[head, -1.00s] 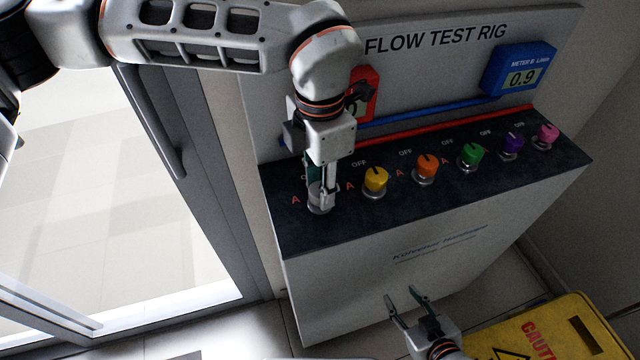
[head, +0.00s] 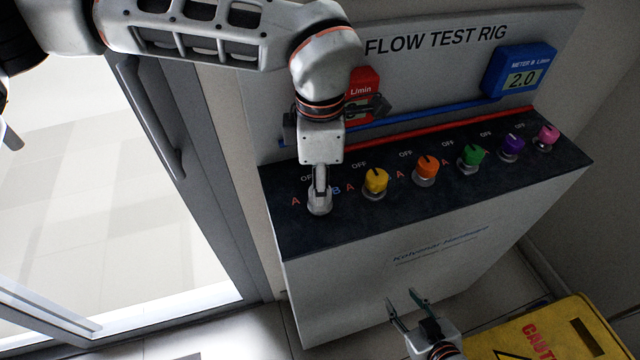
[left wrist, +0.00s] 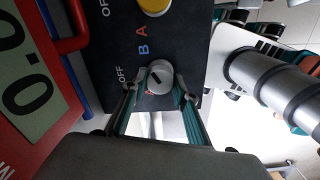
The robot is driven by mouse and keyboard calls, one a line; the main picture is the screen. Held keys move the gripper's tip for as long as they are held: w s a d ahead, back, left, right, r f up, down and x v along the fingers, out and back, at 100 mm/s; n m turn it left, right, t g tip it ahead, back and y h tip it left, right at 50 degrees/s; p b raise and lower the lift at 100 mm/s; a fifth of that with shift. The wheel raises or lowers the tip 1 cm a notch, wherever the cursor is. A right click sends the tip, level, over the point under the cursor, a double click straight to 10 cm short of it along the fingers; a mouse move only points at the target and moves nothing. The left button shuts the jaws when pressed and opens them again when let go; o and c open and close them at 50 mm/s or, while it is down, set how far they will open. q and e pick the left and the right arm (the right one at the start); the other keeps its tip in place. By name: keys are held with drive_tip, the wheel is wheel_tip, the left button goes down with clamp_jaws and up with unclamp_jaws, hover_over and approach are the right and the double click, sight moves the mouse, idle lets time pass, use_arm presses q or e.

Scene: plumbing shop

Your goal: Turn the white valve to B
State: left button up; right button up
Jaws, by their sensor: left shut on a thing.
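The white valve (head: 319,208) is the leftmost knob on the dark panel top, mostly covered by my left gripper (head: 320,190). In the left wrist view the valve (left wrist: 160,76) sits between the two fingertips of my left gripper (left wrist: 158,88), which is shut on it. Its dark pointer line slants to the upper left there, between the OFF mark (left wrist: 120,74) and the blue B (left wrist: 143,50). The valve's red A (head: 296,201) shows left of it in the head view. My right gripper (head: 408,303) is open and empty, low in front of the cabinet.
Yellow (head: 375,182), orange (head: 426,168), green (head: 471,155), purple (head: 512,146) and pink (head: 545,136) valves stand to the right. The blue meter (head: 520,70) reads 2.0; the red meter (left wrist: 25,90) reads 0.0.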

use_arm(q)
drive_tip(key=o, duration=1.1)
drive_tip(key=shift+r, duration=0.1)
wheel_tip(320, 180, up, 12)
idle(0.4)
